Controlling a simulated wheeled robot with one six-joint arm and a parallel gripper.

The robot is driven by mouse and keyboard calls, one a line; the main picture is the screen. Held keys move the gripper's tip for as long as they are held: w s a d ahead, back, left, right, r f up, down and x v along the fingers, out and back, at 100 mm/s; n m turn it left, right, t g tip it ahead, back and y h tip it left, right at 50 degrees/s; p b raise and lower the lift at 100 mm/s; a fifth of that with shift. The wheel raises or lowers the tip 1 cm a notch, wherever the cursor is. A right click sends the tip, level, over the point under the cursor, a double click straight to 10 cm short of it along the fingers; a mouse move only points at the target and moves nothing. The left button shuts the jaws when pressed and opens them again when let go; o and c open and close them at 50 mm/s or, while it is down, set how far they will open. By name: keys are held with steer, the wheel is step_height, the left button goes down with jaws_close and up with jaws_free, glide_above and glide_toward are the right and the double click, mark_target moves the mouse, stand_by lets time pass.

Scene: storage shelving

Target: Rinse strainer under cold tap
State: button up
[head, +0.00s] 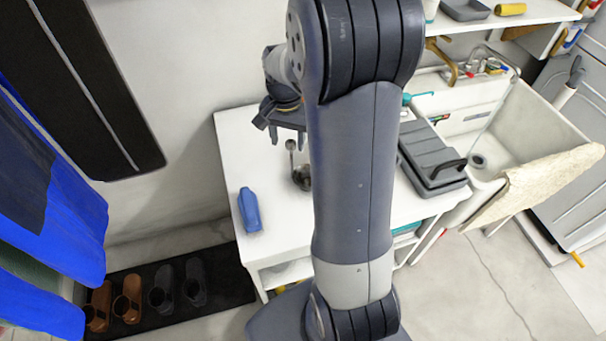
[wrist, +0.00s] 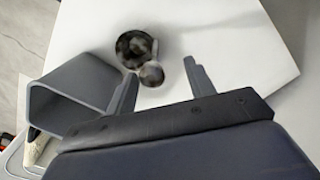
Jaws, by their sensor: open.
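A small metal strainer (head: 302,180) stands on the white counter, partly hidden behind my arm in the head view; its pale round end (head: 291,145) sticks up. In the wrist view the dark round strainer bowl (wrist: 134,46) and a blurred rounded end (wrist: 152,74) lie just beyond and between my fingertips. My gripper (head: 287,136) is open and empty above the counter, pointing down at the strainer; it also shows in the wrist view (wrist: 160,70). The tap (head: 490,66) is over the white sink (head: 545,125) at the right, with a thin pale line dropping from its spout.
A blue bottle-like object (head: 249,210) lies on the counter (head: 228,135) at left. A grey tray-like case (head: 430,165) sits between strainer and sink. A beige cloth (head: 545,180) hangs over the sink's front edge. A shelf (head: 480,22) overhangs the back right.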

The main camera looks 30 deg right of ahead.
glide_above(292, 174)
step_height(292, 174, down, 6)
steer(key=shift+w+d+r, duration=0.1)
steer(key=shift+w+r, duration=0.05)
steer(key=shift+r, duration=0.05)
steer(key=shift+c, duration=0.2)
jaws_close()
stand_by(0.3)
